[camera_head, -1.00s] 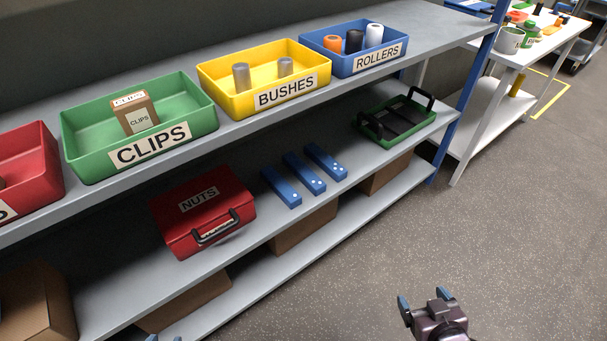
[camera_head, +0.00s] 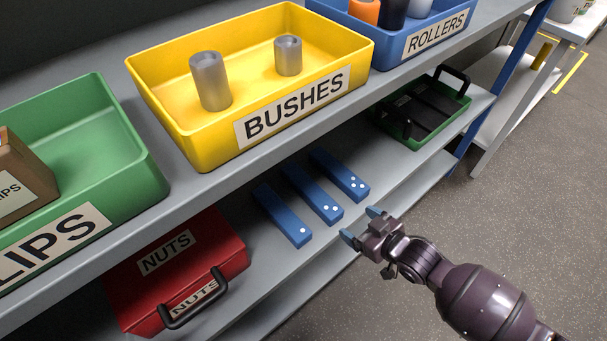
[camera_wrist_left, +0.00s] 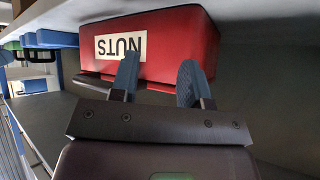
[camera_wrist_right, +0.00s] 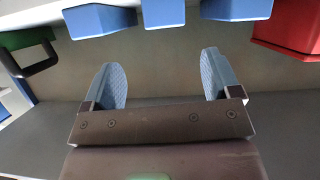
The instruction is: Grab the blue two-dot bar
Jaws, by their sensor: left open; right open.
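Three blue bars lie side by side on the lower shelf. The two-dot bar (camera_head: 313,194) is the middle one, between the one-dot bar (camera_head: 283,215) and the bar with more dots (camera_head: 340,175). In the right wrist view the middle bar (camera_wrist_right: 163,12) shows at the top edge, cut off, beyond the fingers. My right gripper (camera_head: 361,223) is open and empty, just in front of the bars' dotted ends and apart from them. My left gripper (camera_wrist_left: 160,75) is open and empty, facing the red NUTS case (camera_wrist_left: 165,45); it is out of the head view.
The red NUTS case (camera_head: 180,265) is left of the bars, and a green tray (camera_head: 420,108) is to their right. The upper shelf overhangs them, carrying the green CLIPS bin (camera_head: 130,185), yellow BUSHES bin (camera_head: 200,150) and blue ROLLERS bin (camera_head: 395,55). Open floor (camera_head: 500,220) lies right.

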